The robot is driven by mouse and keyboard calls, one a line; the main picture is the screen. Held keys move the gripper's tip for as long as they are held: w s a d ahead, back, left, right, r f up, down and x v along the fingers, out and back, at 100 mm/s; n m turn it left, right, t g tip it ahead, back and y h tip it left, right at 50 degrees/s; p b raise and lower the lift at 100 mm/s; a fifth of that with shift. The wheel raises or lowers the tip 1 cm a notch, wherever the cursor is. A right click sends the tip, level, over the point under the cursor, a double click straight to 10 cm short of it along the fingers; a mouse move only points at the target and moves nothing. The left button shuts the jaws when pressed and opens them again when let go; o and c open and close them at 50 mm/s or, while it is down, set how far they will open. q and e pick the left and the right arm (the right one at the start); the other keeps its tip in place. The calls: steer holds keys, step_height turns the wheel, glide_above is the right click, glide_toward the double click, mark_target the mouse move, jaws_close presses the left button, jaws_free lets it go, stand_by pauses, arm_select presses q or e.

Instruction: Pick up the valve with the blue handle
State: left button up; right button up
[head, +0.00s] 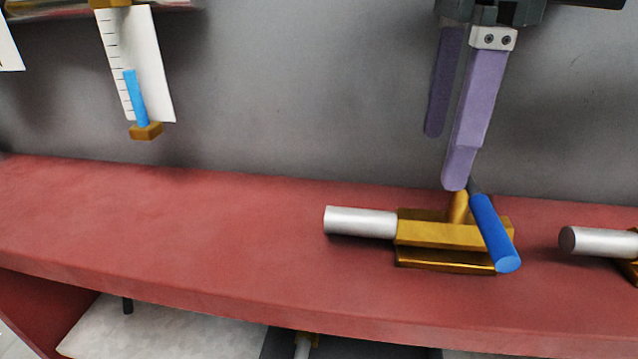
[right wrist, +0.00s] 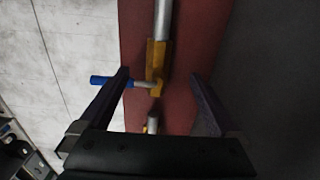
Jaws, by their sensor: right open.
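The valve with the blue handle lies on the red shelf. Its brass body (head: 430,234) has a silver pipe stub (head: 360,222) on its left, and its blue handle (head: 494,232) slants toward the shelf's front edge. My right gripper (head: 446,160) hangs just above and behind the valve, with purple fingers apart and nothing between them. In the right wrist view the valve's brass body (right wrist: 156,62) and blue handle (right wrist: 113,80) show beyond my open right fingers (right wrist: 160,85); the handle end is close to one fingertip, and I cannot tell if they touch. My left gripper is not in view.
The red shelf (head: 170,230) is clear left of the valve. Another silver pipe piece (head: 600,242) lies at the right edge. A grey wall (head: 290,90) stands behind, with a blue gauge tube (head: 135,98) on a white scale. A pale surface (head: 160,328) lies below the shelf.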

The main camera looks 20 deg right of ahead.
mark_target(427, 212)
step_height(427, 212, down, 4)
steer(key=shift+s+f+b, duration=0.15)
steer(key=shift+f+b, duration=0.1)
steer(key=shift+b, duration=0.15)
step_height(427, 212, down, 5)
steer(key=shift+f+b, duration=0.15)
steer(key=shift+b, duration=0.45)
steer(key=shift+c, duration=0.3)
jaws_close()
